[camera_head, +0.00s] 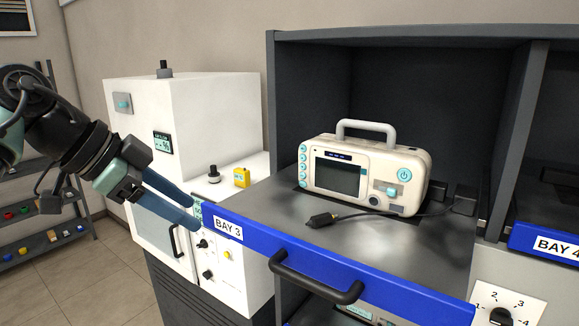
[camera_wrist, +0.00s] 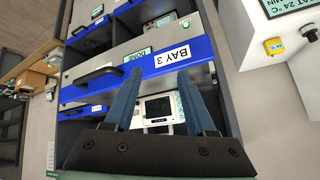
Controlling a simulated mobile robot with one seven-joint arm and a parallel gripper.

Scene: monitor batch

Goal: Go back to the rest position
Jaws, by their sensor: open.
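My gripper (camera_head: 178,207) is open and empty at the left, in front of the white cabinet and near the left end of the blue Bay 3 front. In the wrist view my gripper (camera_wrist: 156,88) has its two blue fingers spread apart. Between and beyond them show the blue Bay 3 front (camera_wrist: 143,62) and a monitor (camera_wrist: 158,108). In the head view the white monitor (camera_head: 370,172) with a grey handle stands upright on the Bay 3 shelf (camera_head: 390,246). I cannot tell whether a fingertip touches the Bay 3 edge.
A black plug (camera_head: 322,219) lies on the shelf with its cable. A black handle (camera_head: 315,283) juts from the blue front. The white cabinet (camera_head: 215,105) stands behind the fingers, with a yellow block (camera_head: 242,177) and knobs. A rack (camera_head: 45,235) with small coloured items is at the far left.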

